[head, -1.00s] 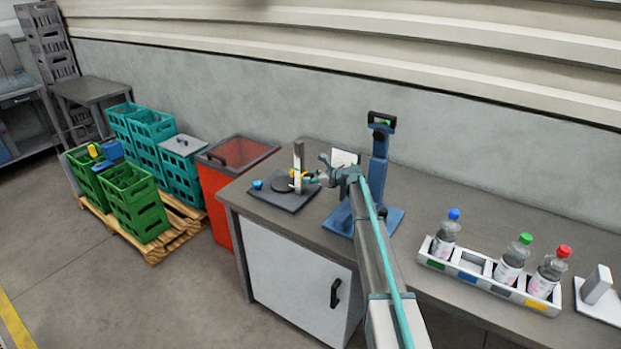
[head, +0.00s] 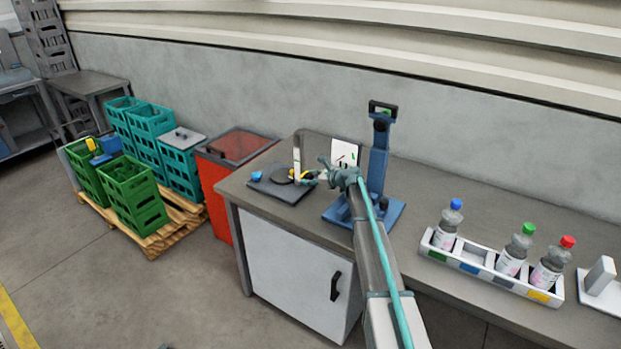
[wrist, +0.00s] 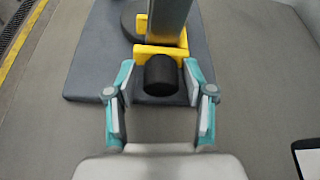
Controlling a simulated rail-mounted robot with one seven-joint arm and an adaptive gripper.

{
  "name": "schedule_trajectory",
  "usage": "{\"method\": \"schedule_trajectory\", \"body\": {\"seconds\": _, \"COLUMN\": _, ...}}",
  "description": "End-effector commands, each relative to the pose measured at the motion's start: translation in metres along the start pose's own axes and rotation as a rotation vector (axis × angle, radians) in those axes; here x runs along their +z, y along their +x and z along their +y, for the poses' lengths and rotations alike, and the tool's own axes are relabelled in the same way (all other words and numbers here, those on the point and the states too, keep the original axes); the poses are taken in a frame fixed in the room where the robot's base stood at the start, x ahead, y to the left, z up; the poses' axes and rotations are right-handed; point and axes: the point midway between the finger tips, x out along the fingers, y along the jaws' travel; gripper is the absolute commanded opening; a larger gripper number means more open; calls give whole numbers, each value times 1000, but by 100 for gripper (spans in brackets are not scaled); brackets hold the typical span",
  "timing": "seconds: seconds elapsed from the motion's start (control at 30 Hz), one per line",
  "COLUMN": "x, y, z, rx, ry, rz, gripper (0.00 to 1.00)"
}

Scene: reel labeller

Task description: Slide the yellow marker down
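The yellow marker (wrist: 160,52) is a bracket around an upright post (wrist: 168,18); a black round knob (wrist: 166,78) sticks out of it toward my gripper. In the head view the yellow marker (head: 303,178) sits low on the pale post (head: 297,155), close to the dark base plate (head: 270,192). My gripper (wrist: 160,72) has its teal fingers spread on either side of the knob, with a clear gap on the left and a small one on the right. In the head view my gripper (head: 320,175) is small, so contact is unclear there.
A blue stand (head: 377,165) and a white card with marks (head: 346,153) stand close behind and beside my gripper. A blue knob (head: 257,175) is on the plate's left. A bottle tray (head: 480,275) is farther right. The bench front is clear.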

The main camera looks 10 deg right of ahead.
Motion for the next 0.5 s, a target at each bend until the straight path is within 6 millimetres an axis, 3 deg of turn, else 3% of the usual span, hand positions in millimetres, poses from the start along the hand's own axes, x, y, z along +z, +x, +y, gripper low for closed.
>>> {"method": "schedule_trajectory", "body": {"seconds": 0.33, "x": 2, "y": -1, "z": 0, "rx": 0, "ry": 0, "rz": -2, "gripper": 60}}
{"method": "schedule_trajectory", "body": {"seconds": 0.5, "x": 2, "y": -15, "z": 0, "rx": -1, "ry": 0, "rz": -2, "gripper": 60}}
